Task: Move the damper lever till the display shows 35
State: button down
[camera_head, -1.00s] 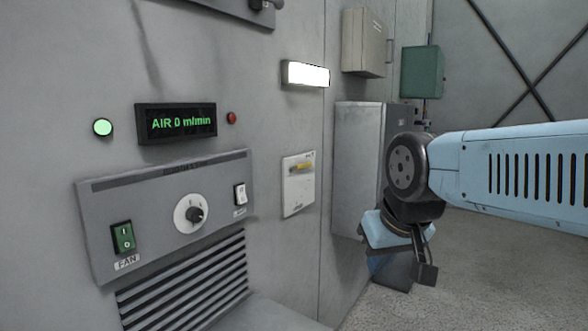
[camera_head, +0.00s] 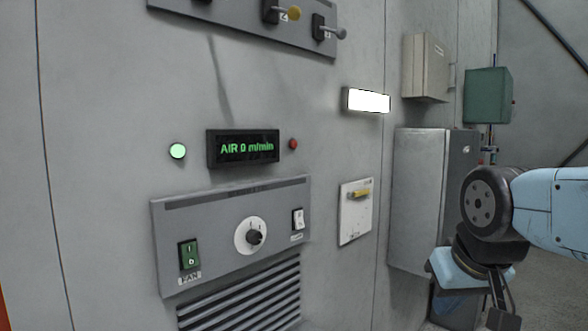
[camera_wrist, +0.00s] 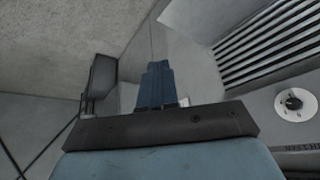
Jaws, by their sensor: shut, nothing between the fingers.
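The display (camera_head: 243,148) on the grey wall reads "AIR 0 m/min" in green.
A fan panel (camera_head: 222,203) has a green switch (camera_head: 189,254), a knob (camera_head: 254,237) and a white switch (camera_head: 298,219). Louvres (camera_head: 240,300) lie below. More levers (camera_head: 325,30) are at the top. A grey cabinet (camera_head: 417,195) juts out right of the plate.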

aim_at(361, 192)
jog(key=u, duration=0.05)
jog(key=k, duration=0.65)
jog(key=u, duration=0.35)
jog(key=i, duration=1.55)
jog(key=z, duration=1.5)
jog(key=k, duration=0.4)
jog(key=u, duration=0.35)
